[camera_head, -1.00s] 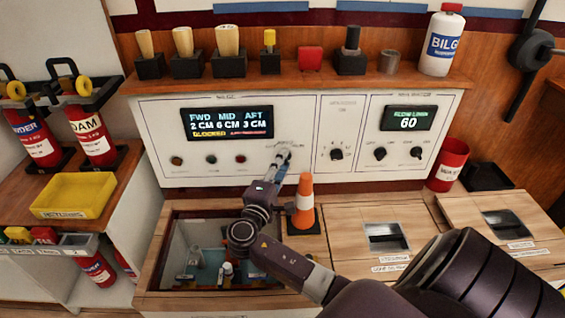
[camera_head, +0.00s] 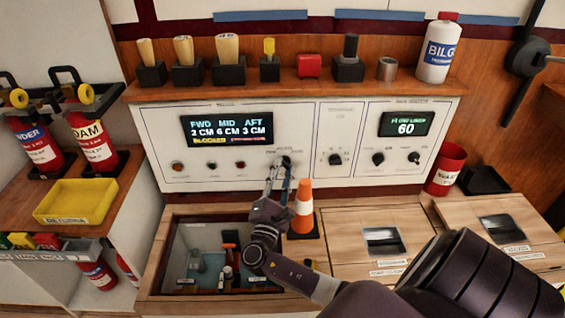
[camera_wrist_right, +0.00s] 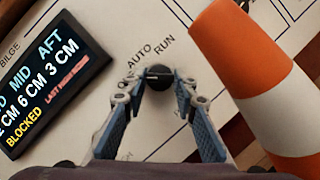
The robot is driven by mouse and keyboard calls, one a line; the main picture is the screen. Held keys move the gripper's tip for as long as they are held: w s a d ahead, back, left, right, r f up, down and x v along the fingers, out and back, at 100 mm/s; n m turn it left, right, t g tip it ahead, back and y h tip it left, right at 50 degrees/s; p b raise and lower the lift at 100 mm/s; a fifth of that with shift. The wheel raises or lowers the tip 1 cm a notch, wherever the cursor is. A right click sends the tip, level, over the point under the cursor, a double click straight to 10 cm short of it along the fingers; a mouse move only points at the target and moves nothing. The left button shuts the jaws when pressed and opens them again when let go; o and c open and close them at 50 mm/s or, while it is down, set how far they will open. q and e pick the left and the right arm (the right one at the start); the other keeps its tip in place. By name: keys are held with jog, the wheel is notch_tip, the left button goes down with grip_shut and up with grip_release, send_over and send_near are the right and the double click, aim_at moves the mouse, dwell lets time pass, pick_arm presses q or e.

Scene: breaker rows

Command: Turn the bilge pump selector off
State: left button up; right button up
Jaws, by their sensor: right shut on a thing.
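The bilge pump selector (camera_wrist_right: 158,76) is a black round knob with a pale pointer line on the white panel, marked AUTO and RUN above it. Another label at its left is partly hidden by a finger. My right gripper (camera_wrist_right: 157,88) has its two blue-padded fingers on either side of the knob, shut on it. In the head view the right gripper (camera_head: 280,171) reaches up to the selector (camera_head: 287,163) below the display. My left gripper is not in view.
An orange and white cone (camera_head: 304,212) stands just right of my gripper; it is close in the wrist view (camera_wrist_right: 262,75). An open hatch (camera_head: 160,262) lies below. The display (camera_head: 227,129) reads BLOCKED. Other knobs (camera_head: 336,159) sit to the right.

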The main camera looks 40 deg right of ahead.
jog(key=shift+f, duration=0.1)
dwell(0.4)
jog(key=o, duration=1.2)
jog(key=shift+c, duration=0.2)
jog(key=shift+a, duration=0.1)
jog(key=v, duration=1.2)
jog(key=shift+s, duration=0.1)
